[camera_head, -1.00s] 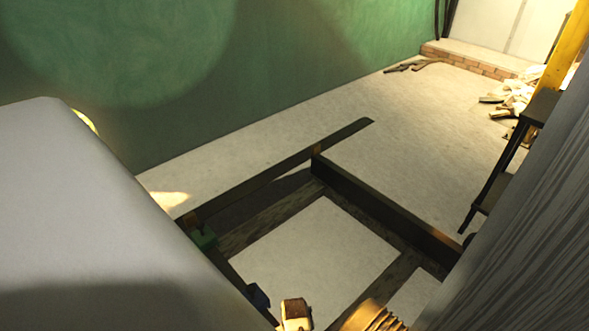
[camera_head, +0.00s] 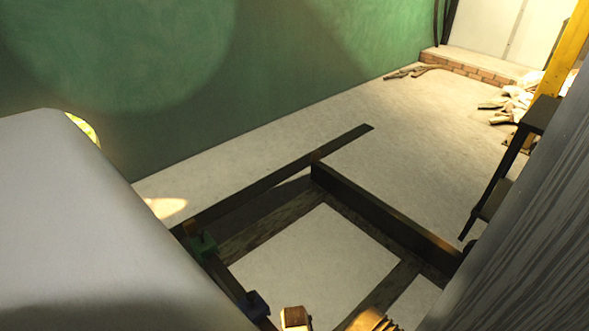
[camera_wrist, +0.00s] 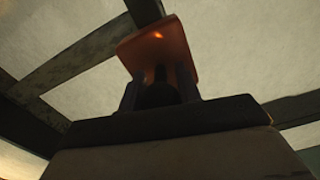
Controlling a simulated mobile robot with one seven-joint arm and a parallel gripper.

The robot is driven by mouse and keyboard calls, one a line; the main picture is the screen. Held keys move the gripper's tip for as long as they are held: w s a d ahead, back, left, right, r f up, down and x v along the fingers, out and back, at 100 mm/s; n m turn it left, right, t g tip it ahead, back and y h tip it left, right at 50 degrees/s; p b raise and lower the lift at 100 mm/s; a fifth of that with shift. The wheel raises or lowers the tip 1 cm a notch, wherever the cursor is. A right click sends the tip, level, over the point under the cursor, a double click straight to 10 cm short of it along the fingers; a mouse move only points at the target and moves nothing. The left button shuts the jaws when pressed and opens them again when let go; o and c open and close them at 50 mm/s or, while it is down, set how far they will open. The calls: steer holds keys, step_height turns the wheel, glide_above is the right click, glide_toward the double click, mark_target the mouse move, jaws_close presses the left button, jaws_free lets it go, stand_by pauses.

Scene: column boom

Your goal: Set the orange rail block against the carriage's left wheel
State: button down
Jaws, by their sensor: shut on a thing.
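The orange rail block (camera_wrist: 158,47) shows at the top middle of the wrist view, with a bright glint on its upper face. My gripper (camera_wrist: 158,88) has its dark fingers shut on it, and the block is over pale floor and dark rails. In the head view a small tan-orange piece (camera_head: 295,319) shows at the bottom edge; I cannot tell whether it is the held block. I cannot make out the carriage's left wheel in either view.
Dark rails (camera_head: 385,212) form a frame on the pale floor. A green block (camera_head: 203,243) and a blue block (camera_head: 257,305) sit along the left rail. A green wall (camera_head: 290,60) stands behind. Rubble (camera_head: 510,103) and a yellow post (camera_head: 565,50) are at right.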

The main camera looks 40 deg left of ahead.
steer(key=shift+w+f+b, duration=0.1)
steer(key=shift+f+b, duration=1)
steer(key=shift+f, duration=0.7)
stand_by(0.5)
steer(key=c, duration=1.1)
jaws_free()
steer(key=shift+o, duration=1)
step_height(320, 180, up, 14)
steer(key=shift+f+p, duration=0.1)
steer(key=shift+p, duration=0.35)
